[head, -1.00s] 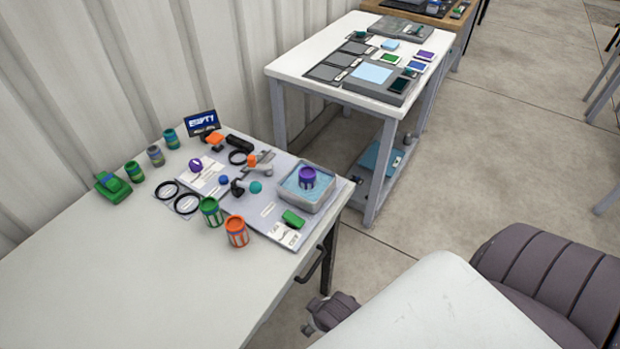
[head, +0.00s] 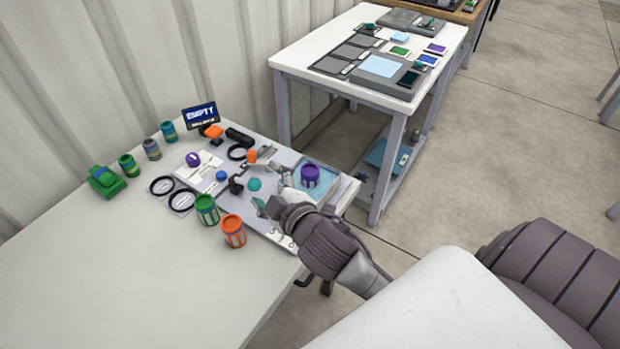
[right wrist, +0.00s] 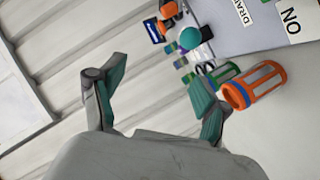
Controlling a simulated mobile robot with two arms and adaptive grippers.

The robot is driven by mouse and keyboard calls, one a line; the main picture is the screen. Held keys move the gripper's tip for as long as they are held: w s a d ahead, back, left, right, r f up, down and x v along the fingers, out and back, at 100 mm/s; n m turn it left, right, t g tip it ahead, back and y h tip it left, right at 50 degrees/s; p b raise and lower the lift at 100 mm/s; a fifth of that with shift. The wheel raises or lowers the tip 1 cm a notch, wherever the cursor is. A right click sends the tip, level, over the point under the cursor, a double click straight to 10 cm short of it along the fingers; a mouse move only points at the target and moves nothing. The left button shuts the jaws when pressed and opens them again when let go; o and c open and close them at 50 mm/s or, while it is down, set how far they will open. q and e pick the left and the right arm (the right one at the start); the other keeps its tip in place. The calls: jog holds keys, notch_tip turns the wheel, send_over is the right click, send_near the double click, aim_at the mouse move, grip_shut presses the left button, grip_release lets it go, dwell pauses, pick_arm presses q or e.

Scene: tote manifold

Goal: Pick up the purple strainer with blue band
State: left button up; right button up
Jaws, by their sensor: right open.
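The purple strainer with a blue band (head: 310,178) stands upright in the shallow grey tray (head: 345,196) with a light-blue floor, at the right end of the near table in the head view. My right gripper (head: 266,203) is over the table's front right edge, left of and nearer than the strainer, apart from it. Its jaws are open and empty, as the right wrist view (right wrist: 158,92) also shows. The strainer does not show in the right wrist view. My arm hides part of the tray's front. My left gripper is not in view.
An orange strainer (head: 233,232) and a green strainer (head: 206,210) stand left of my right gripper. Black rings (head: 181,200), a teal ball (head: 254,184) and a small screen (head: 199,116) are behind. The table's left front is clear.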

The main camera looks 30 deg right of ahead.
jog(key=w+a+r+n+t+y, duration=0.2)
jog(key=a+r+n+y, duration=0.1)
jog(key=r+n, duration=0.15)
jog(key=w+a+r+n+t+y, duration=0.2)
jog(key=w+r+n+t, duration=0.15)
jog(key=r, duration=0.25)
jog(key=s+a+r+n+g+y, duration=0.2)
jog(key=a+r+n+g+y, duration=0.2)
jog(key=a+r+n+y, duration=0.6)
jog(key=n+g+h, duration=1.5)
jog(key=n+g, duration=0.2)
jog(key=n, duration=1.1)
send_over(310, 169)
notch_tip(310, 169, down, 16)
jog(key=r, duration=0.1)
jog(key=shift+t, duration=0.25)
jog(key=f, duration=0.4)
jog(key=f+p, duration=0.1)
jog(key=f, duration=0.2)
jog(key=shift+s+a+f, duration=0.1)
jog(key=shift+s+f, duration=0.1)
jog(key=shift+f, duration=0.15)
jog(key=f+p, duration=0.2)
jog(key=f, duration=0.3)
jog(key=shift+w+f, duration=0.2)
jog(key=shift+f, duration=0.35)
